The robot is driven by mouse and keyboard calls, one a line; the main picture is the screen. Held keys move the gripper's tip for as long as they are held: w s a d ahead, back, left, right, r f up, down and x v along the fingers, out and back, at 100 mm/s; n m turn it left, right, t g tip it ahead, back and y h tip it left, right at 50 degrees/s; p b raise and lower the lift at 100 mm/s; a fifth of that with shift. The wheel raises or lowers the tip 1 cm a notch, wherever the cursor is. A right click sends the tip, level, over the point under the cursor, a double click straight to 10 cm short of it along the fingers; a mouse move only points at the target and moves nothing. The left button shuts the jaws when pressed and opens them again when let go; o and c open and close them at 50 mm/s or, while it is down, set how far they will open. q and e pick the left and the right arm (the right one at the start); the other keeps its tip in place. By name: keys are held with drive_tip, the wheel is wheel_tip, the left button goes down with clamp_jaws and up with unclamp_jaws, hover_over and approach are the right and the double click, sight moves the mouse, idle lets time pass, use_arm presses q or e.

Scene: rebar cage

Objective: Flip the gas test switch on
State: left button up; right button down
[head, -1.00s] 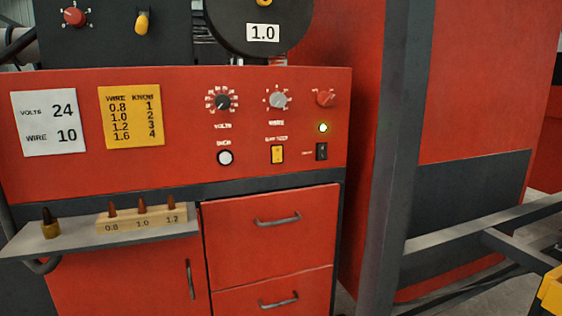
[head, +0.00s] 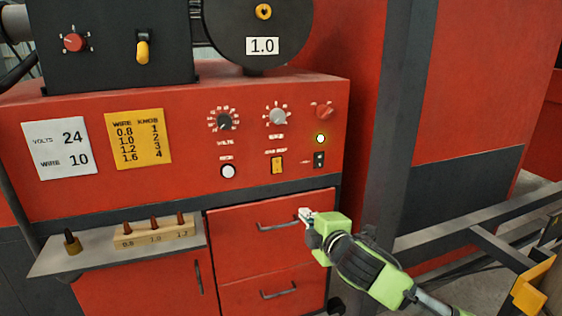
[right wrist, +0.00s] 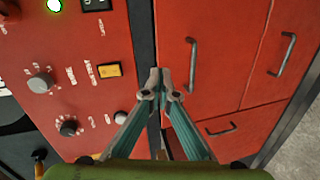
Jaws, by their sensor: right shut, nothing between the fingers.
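The gas test switch (head: 277,165) is a small yellow rocker on the red control panel (head: 120,205), below the grey knob. Its label is small and blurred, and I cannot tell which way the rocker is tipped. It also shows in the right wrist view (right wrist: 109,70), to the left of my fingertips. My right gripper (head: 306,214) is shut and empty, in front of the cabinet below and slightly right of the switch. Its closed fingertips show in the right wrist view (right wrist: 161,82), apart from the switch. My left gripper is not in view.
A black switch (head: 319,159) sits right of the yellow one, under a lit lamp (head: 320,139). A white button (head: 228,171) is to its left. Drawer handles (head: 278,226) stick out below. A dark post (head: 385,150) stands at the right.

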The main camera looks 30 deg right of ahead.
drive_tip(key=s+a+r+n+t, duration=0.1)
drive_tip(key=s+a+r+n, duration=0.1)
drive_tip(key=r, duration=0.7)
drive_tip(key=shift+a+t+p, duration=0.3)
drive_tip(key=shift+a+p, duration=0.05)
drive_tip(key=shift+a, duration=0.35)
drive_tip(key=shift+w, duration=0.15)
drive_tip(key=p, duration=0.5)
approach(278, 171)
drive_tip(key=x, duration=0.5)
drive_tip(key=shift+r, duration=0.2)
drive_tip(key=shift+p+x, duration=0.35)
drive_tip(key=shift+x, duration=0.7)
drive_tip(key=shift+f, duration=0.15)
